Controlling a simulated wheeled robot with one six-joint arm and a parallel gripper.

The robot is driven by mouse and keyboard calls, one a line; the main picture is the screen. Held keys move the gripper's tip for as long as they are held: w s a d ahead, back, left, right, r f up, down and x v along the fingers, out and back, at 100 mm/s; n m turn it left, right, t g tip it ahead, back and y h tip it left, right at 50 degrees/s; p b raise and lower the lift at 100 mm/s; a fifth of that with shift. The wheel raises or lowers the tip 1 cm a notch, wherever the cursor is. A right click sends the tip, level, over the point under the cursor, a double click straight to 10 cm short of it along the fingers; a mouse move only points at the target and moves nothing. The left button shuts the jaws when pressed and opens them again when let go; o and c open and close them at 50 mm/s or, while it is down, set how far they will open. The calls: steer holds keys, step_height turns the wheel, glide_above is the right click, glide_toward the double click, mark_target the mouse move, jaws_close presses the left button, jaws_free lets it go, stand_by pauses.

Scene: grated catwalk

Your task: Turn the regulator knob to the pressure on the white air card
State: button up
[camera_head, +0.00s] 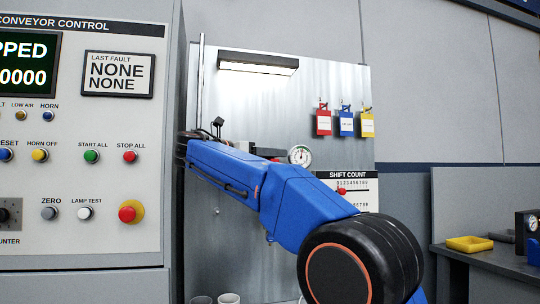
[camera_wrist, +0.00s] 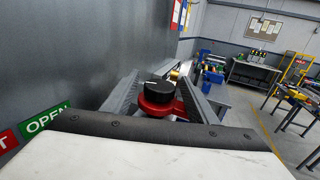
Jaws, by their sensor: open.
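In the wrist view, a round black knob (camera_wrist: 158,91) sits on a red body (camera_wrist: 161,107), which I take for the regulator. My gripper (camera_wrist: 161,80) is open, with one grey finger on each side of the knob. I cannot tell whether either finger touches it. In the head view, a round white-faced gauge (camera_head: 300,155) shows just above my blue arm. Its reading is too small to make out. My arm hides the regulator and my gripper there. I cannot make out a white air card in either view.
A metal back panel (camera_head: 270,105) carries red (camera_head: 323,121), blue (camera_head: 346,122) and yellow (camera_head: 367,123) tags. A shift count board (camera_head: 350,190) is beside my arm. The conveyor control cabinet (camera_head: 80,200) stands left. A bench with a yellow tray (camera_head: 469,243) is at right.

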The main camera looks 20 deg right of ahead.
steer(key=c, duration=1.1)
steer(key=shift+o, duration=0.2)
steer(key=shift+n+t, duration=0.3)
steer(key=shift+t, duration=0.2)
steer(key=n+t+y, duration=0.2)
steer(key=t, duration=0.1)
steer(key=shift+s+n, duration=0.15)
steer(key=shift+n, duration=0.15)
steer(key=n+t+y, duration=0.4)
steer(key=t+y, duration=0.1)
steer(key=shift+d+y, duration=0.1)
steer(key=shift+y, duration=0.2)
steer(key=shift+n+t+y, duration=0.55)
steer(key=shift+n+y, duration=0.55)
steer(key=shift+y, duration=0.35)
steer(key=shift+n+t+y, duration=0.55)
steer(key=shift+n+y, duration=0.55)
steer(key=shift+y, duration=0.35)
steer(key=shift+n+y, duration=1.1)
steer(key=shift+y, duration=0.6)
